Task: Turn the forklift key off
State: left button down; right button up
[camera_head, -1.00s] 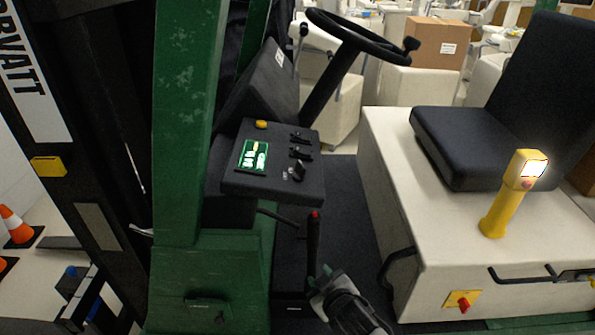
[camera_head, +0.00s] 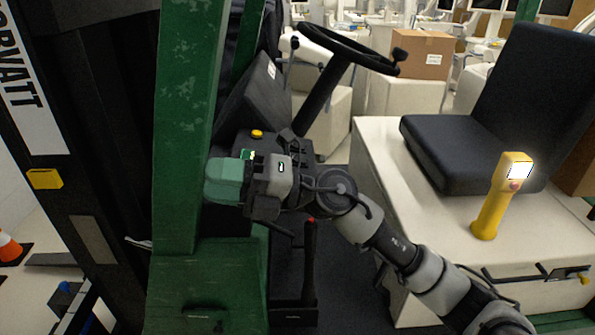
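The forklift's black control panel (camera_head: 243,140) lies below the steering wheel, with a yellow button (camera_head: 257,134) at its back edge. My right gripper (camera_head: 224,181) is over the front of this panel, its teal-tipped end pointing left. It hides the front of the panel, including the place of the key and most of the small green display (camera_head: 248,154). I cannot tell whether it touches the panel or whether its fingers are open or shut. My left gripper is not in view.
A steering wheel (camera_head: 345,50) is behind the panel. A green mast post (camera_head: 187,120) stands close to the gripper's left. A red-tipped lever (camera_head: 310,255) rises below. The black seat (camera_head: 455,150) and a yellow handle (camera_head: 492,200) are on the right.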

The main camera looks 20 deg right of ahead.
jog(key=w+d+n+h, duration=0.1)
jog(key=w+d+h, duration=0.3)
jog(key=d+h, duration=0.5)
jog(key=w+d+h, duration=0.4)
jog(key=d+h, duration=0.5)
jog(key=p+x, duration=0.1)
jog(key=x, duration=0.2)
jog(key=p+x, duration=0.1)
jog(key=x, duration=0.2)
jog(key=a+p+x, duration=0.1)
jog(key=x, duration=0.2)
jog(key=shift+w+f, duration=0.2)
jog(key=shift+f, duration=0.05)
grip_shut()
